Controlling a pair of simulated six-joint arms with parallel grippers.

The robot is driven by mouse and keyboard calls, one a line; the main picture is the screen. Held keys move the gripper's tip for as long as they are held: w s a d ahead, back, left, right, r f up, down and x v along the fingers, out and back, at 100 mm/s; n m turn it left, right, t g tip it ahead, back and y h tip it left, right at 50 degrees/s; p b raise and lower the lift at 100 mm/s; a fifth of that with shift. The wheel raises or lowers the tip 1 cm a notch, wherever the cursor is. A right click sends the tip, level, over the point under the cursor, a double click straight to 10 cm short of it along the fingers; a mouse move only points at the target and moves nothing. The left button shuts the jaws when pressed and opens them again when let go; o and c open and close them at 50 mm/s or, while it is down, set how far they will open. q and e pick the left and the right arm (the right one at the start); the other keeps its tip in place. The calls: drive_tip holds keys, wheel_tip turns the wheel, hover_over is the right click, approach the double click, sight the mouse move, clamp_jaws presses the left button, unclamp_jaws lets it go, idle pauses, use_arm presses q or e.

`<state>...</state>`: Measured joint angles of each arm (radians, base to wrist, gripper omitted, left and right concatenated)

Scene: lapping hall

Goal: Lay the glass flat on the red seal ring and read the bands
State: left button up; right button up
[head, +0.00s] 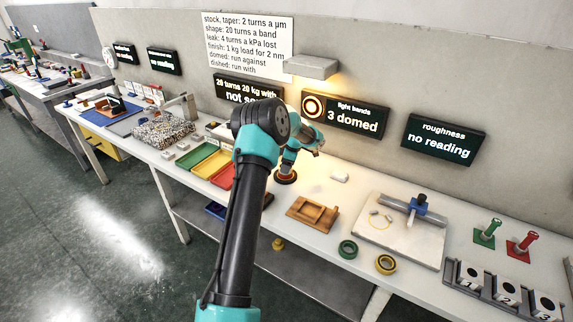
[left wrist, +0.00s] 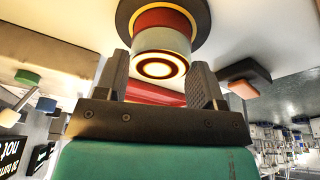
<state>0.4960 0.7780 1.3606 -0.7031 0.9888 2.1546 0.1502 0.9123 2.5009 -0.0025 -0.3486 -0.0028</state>
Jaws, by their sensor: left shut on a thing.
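The red seal ring (head: 286,172) sits on a dark round base on the bench, below the lamp hood; it also shows in the left wrist view (left wrist: 160,19). The pale round glass (left wrist: 161,42) is against the ring's face, with bright and dark bands on its end. My left gripper (left wrist: 161,72) is shut on the glass, a finger on each side. In the head view the glass is mostly hidden at the gripper. The light bands display (head: 345,114) reads "3 domed". My right gripper is not in view.
A white block (head: 339,176) lies right of the ring. A wooden holder (head: 313,213), a green ring (head: 348,249) and a yellow ring (head: 386,264) lie nearer the front. Coloured trays (head: 191,158) stand left. The roughness display (head: 443,139) reads "no reading".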

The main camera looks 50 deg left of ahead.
use_arm(q)
drive_tip(key=o, duration=1.2)
drive_tip(key=shift+o, duration=0.2)
drive_tip(key=shift+r, duration=0.1)
drive_tip(key=v, duration=1.2)
